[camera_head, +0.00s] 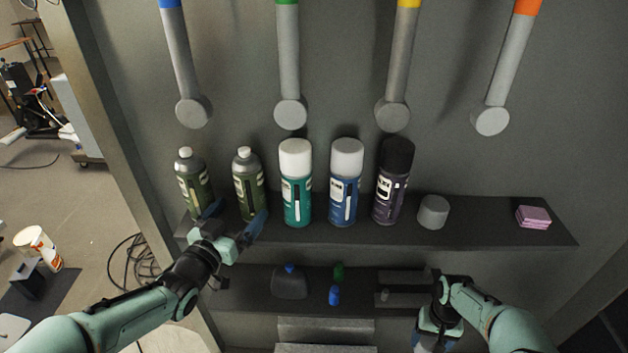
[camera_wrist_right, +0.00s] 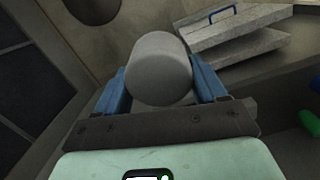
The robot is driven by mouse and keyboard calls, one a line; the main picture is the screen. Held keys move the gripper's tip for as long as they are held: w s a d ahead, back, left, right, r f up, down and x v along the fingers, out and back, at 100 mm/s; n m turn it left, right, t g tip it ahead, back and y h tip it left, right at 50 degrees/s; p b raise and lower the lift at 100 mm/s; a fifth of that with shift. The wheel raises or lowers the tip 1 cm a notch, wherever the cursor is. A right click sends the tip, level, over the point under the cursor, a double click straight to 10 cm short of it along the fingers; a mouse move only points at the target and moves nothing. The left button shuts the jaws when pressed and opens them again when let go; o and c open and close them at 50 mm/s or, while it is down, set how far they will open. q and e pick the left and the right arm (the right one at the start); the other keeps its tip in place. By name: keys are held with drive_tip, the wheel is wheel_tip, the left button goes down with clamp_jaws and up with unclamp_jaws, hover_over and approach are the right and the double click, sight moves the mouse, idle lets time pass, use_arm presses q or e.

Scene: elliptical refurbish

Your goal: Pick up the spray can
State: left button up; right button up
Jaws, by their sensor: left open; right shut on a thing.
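Spray cans stand upright on the upper shelf: a teal one with a white cap (camera_head: 296,185), a blue one with a pale cap (camera_head: 345,185) and a dark purple one with a black cap (camera_head: 392,183). To their left are two olive bottles with pale caps, a left one (camera_head: 193,180) and a right one (camera_head: 248,183). My left gripper (camera_head: 234,217) is open at the shelf's front, its blue fingers near the bottles' lower parts. My right gripper (camera_head: 430,346) is low at the right; in the wrist view its blue fingers are shut on a grey cylinder (camera_wrist_right: 159,66).
The upper shelf (camera_head: 480,232) also bears a grey cylinder (camera_head: 433,212) and pink sponges (camera_head: 533,216). Below are a dark jug (camera_head: 289,284) and small blue (camera_head: 334,295) and green (camera_head: 339,271) items. Several grey rods hang above the cans.

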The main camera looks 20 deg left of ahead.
sight(245, 205)
use_arm(q)
drive_tip(key=w, duration=0.3)
drive_tip(key=shift+w+d+f, duration=0.1)
drive_tip(key=shift+w+d, duration=0.05)
use_arm(e)
drive_tip(key=shift+w+r, duration=0.3)
use_arm(q)
drive_tip(key=shift+w+p, duration=0.25)
drive_tip(key=shift+p, duration=0.15)
use_arm(e)
drive_tip(key=shift+r, duration=0.25)
use_arm(q)
drive_tip(key=w+p, duration=0.1)
drive_tip(key=w, duration=0.2)
drive_tip(key=shift+w+d, duration=0.1)
drive_tip(key=shift+w, duration=0.25)
use_arm(e)
drive_tip(key=shift+w+r, duration=0.3)
drive_tip(key=shift+r, duration=0.55)
use_arm(q)
drive_tip(key=shift+w, duration=0.45)
use_arm(e)
drive_tip(key=shift+w+r, duration=0.1)
use_arm(q)
drive_tip(key=shift+s, duration=0.1)
drive_tip(key=c, duration=1.2)
drive_tip(key=shift+o, duration=0.2)
